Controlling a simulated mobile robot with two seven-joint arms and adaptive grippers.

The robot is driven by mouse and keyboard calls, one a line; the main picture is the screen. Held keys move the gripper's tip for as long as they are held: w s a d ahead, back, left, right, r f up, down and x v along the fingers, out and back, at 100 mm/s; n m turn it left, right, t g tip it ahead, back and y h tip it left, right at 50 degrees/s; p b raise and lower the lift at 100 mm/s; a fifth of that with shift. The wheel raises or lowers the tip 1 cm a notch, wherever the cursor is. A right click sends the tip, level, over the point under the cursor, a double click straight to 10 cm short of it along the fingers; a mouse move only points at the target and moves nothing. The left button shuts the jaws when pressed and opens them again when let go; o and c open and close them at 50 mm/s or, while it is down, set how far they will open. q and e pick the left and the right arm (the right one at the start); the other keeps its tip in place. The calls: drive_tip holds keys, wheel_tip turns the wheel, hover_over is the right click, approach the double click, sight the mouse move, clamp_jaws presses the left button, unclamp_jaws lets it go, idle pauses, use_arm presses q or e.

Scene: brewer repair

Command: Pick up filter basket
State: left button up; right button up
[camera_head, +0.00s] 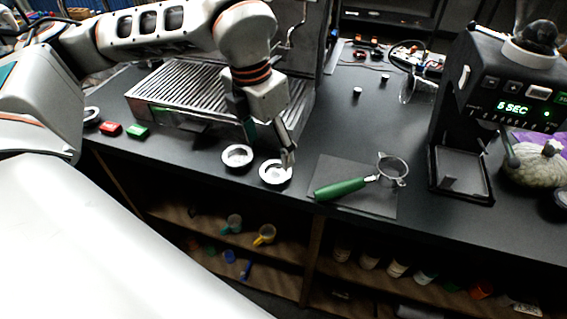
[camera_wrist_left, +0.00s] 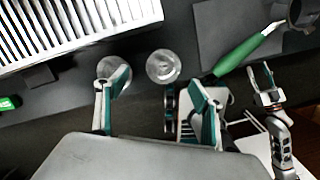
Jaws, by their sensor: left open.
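Two round silver filter baskets lie on the black counter, a left one (camera_head: 238,157) and a right one (camera_head: 275,173). In the left wrist view they show as the left basket (camera_wrist_left: 114,70) and the right basket (camera_wrist_left: 163,66). My left gripper (camera_head: 268,148) is open and empty, pointing down over them. One finger is near the right basket and overlaps its edge in the head view; I cannot tell if they touch. In the left wrist view its left finger covers part of the left basket. My right gripper (camera_wrist_left: 264,76) shows with its fingers apart.
A portafilter with a green handle (camera_head: 340,189) lies on a dark mat (camera_head: 385,207) to the right. The slatted drip tray (camera_head: 190,88) is behind the baskets. A grinder (camera_head: 460,130) stands at the right.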

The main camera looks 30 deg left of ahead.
sight(276, 175)
use_arm(q)
drive_tip(key=shift+s+d+f, duration=0.1)
drive_tip(key=shift+s+f, duration=0.15)
drive_tip(key=shift+f, duration=0.6)
drive_tip(key=shift+w+d+f, duration=0.1)
drive_tip(key=shift+w+f, duration=0.05)
drive_tip(key=shift+f, duration=0.7)
drive_tip(key=shift+w+d+f, duration=0.15)
drive_tip(key=shift+w+f, duration=0.05)
drive_tip(key=shift+f, duration=0.65)
drive_tip(key=shift+w+d+f, duration=0.1)
drive_tip(key=shift+w+f, duration=0.05)
drive_tip(key=shift+f, duration=0.7)
drive_tip(key=c, duration=1.1)
